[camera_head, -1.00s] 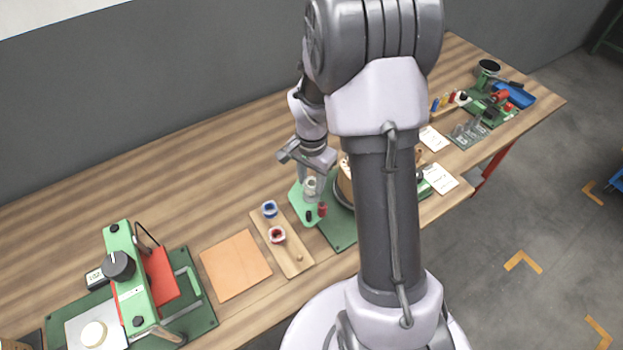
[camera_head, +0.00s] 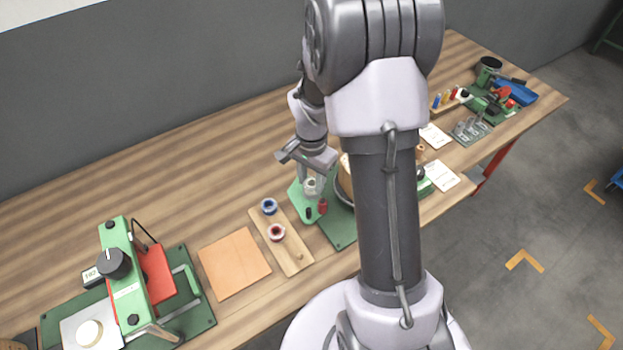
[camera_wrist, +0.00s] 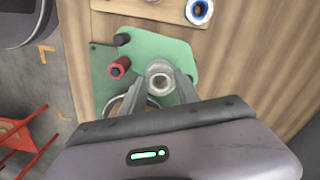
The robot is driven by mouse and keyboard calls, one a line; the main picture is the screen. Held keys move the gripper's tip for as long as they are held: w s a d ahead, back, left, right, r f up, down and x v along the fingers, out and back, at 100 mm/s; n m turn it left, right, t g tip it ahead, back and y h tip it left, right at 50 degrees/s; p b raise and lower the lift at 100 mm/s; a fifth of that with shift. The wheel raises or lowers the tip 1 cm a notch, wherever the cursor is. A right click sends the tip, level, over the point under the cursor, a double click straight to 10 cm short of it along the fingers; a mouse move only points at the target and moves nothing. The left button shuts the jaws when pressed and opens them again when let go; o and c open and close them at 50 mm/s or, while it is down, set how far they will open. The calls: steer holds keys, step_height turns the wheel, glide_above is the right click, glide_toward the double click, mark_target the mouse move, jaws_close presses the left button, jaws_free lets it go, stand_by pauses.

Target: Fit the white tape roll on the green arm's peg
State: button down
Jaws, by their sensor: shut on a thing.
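The white tape roll (camera_wrist: 160,77) is between the two fingers of my gripper (camera_wrist: 167,87), which is shut on it. In the head view the roll (camera_head: 310,186) shows between my fingertips (camera_head: 312,188), over the green arm (camera_head: 297,197). In the wrist view the green arm (camera_wrist: 180,55) is a flat plate below the roll, with a black knob (camera_wrist: 121,40) and a red cylinder (camera_wrist: 119,67) near its end. I look down into the roll's hole. I cannot tell whether a peg is inside it or whether the roll touches the plate.
A wooden board (camera_head: 291,257) left of the green arm holds a blue-rimmed roll (camera_head: 269,206), a red-rimmed roll (camera_head: 277,232) and a bare short peg. An orange-tan mat (camera_head: 235,264) and a green press (camera_head: 130,275) stand further left. The table behind is clear.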

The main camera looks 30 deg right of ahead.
steer(key=shift+f, duration=0.15)
steer(key=shift+f+b, duration=0.45)
steer(key=shift+b, duration=0.1)
steer(key=shift+c, duration=2.1)
jaws_free()
steer(key=shift+r+p, duration=1.95)
steer(key=shift+r, duration=0.7)
steer(key=shift+f, duration=0.1)
